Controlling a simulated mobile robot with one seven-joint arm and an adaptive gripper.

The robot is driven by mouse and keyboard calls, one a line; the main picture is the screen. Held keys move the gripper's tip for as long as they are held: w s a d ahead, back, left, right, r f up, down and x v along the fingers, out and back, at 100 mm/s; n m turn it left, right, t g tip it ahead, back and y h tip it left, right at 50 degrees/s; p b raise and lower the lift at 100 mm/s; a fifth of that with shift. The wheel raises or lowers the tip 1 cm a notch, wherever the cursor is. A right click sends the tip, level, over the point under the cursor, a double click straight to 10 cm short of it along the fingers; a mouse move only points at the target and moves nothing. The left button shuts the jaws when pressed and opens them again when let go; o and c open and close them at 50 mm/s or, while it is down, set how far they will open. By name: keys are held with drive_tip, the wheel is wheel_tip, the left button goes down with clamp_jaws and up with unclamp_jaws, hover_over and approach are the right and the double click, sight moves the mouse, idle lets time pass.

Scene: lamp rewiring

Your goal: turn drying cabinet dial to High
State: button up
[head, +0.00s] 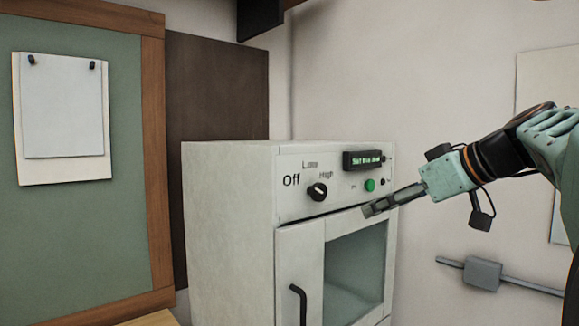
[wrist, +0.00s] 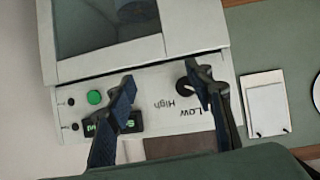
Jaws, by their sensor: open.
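The drying cabinet (head: 230,220) is a white box with a control panel on its upper front. Its black dial (head: 317,191) sits below the labels Low and High, with Off to the left. My gripper (head: 370,210) is to the right of the dial, in front of the panel and apart from the dial. In the wrist view, the panel appears upside down. My gripper (wrist: 160,75) is open and empty there, and its right finger partly covers the dial (wrist: 183,82).
A green button (head: 370,185) and a small lit display (head: 362,160) are on the panel, right of the dial. The glass door (head: 357,270) with a black handle (head: 298,304) is below. A framed green board (head: 70,230) stands left. A grey wall bar (head: 483,274) is at right.

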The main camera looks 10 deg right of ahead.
drive_tip(key=y, duration=0.2)
approach(321, 192)
drive_tip(key=p+x, duration=0.3)
drive_tip(key=x, duration=0.6)
drive_tip(key=shift+w, duration=0.1)
drive_tip(key=shift+c, duration=0.4)
drive_tip(key=c, duration=1)
